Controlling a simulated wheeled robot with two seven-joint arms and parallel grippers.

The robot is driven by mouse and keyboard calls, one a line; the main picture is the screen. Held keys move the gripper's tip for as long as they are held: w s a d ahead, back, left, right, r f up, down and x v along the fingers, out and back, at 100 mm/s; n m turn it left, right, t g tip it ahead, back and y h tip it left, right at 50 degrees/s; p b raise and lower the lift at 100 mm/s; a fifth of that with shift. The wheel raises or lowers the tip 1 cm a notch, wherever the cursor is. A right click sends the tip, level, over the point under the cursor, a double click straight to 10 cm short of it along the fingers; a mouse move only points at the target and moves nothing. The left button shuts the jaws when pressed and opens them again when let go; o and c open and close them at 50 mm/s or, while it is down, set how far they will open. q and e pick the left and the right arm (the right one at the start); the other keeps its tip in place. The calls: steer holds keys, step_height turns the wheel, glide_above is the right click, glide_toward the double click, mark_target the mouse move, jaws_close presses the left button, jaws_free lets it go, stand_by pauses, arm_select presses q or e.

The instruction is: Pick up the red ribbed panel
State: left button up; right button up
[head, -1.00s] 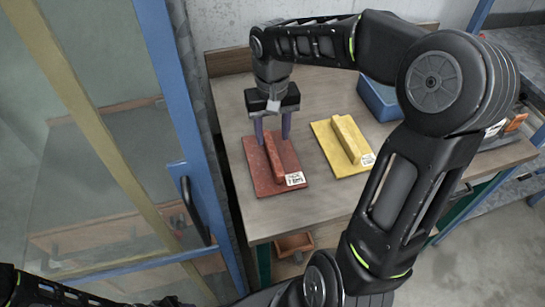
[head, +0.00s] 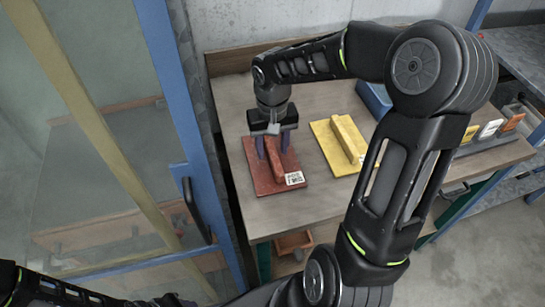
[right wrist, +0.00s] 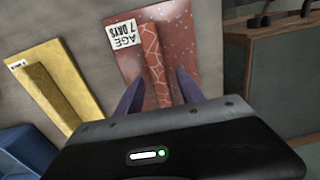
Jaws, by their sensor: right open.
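The red panel (head: 258,178) lies flat on the wooden table, with a raised red rib (head: 274,165) along its middle and a white label (head: 293,178) at its near right corner. In the right wrist view the panel (right wrist: 188,35) shows its label reading "AGE 7 DAYS". My right gripper (head: 272,152) points down over the panel's far half, its two fingers apart on either side of the rib. The right wrist view shows the open fingers (right wrist: 158,92) straddling the rib; contact cannot be told. My left gripper is not seen; only a part of my left arm shows at the lower left.
A yellow ribbed panel (head: 328,140) lies to the right of the red one. A blue box (head: 374,100) stands behind it, partly hidden by my arm. A blue-framed glass door (head: 190,130) closes off the left side. Bare table (head: 320,205) lies in front.

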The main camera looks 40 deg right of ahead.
steer(key=shift+c, duration=0.5)
jaws_close()
steer(key=shift+r, duration=0.1)
stand_by(1.0)
